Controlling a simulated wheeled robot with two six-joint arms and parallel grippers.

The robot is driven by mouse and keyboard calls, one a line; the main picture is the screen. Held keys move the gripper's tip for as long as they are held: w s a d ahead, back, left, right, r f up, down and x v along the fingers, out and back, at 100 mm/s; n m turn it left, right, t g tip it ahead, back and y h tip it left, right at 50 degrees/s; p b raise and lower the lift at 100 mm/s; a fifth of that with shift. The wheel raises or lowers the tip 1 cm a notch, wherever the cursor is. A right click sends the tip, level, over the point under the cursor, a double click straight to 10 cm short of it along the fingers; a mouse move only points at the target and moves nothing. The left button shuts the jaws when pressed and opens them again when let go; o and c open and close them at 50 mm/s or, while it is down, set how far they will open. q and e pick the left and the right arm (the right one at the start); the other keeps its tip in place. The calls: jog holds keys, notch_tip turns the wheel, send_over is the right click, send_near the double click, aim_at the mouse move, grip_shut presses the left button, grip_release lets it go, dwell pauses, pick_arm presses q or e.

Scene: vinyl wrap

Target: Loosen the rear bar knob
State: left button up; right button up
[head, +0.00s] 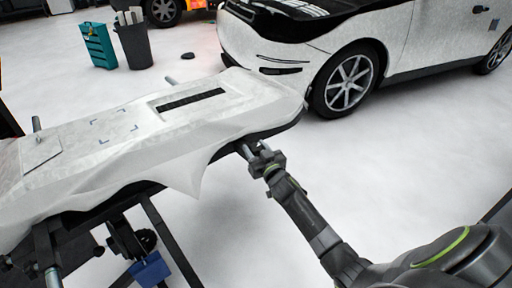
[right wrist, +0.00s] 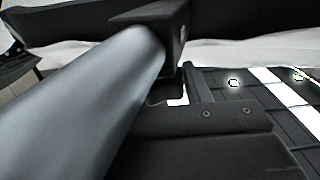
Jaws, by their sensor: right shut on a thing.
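A metal bar (head: 245,151) sticks out from under the right end of the white-draped work stand. My right gripper (head: 262,160) is at this bar's end, just below the drape's edge. In the right wrist view the bar is a large grey cylinder (right wrist: 85,95) running up to a dark block (right wrist: 172,28). The right gripper is shut beside the bar, on what appears to be the bar's knob. The knob is mostly hidden by the gripper, so I cannot tell its turn. My left gripper is not in view.
The stand's white sheet (head: 105,165) hangs in a point close to my right arm. Another bar end (head: 172,82) shows at the far side. A white car (head: 415,50), a teal toolbox (head: 98,46) and a dark bin (head: 134,46) stand behind. The floor at right is clear.

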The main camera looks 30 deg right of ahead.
jog(key=o, duration=0.9)
jog(key=shift+o, duration=0.2)
jog(key=shift+s, duration=0.45)
jog(key=s+p, duration=0.1)
jog(key=s, duration=0.3)
jog(key=shift+s+a, duration=0.1)
jog(key=shift+s, duration=0.2)
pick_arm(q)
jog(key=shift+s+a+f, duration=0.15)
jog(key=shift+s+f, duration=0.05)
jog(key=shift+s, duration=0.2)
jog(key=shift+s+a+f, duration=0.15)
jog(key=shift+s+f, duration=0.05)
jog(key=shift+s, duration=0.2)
pick_arm(e)
jog(key=s, duration=1.2)
jog(key=shift+a, duration=0.3)
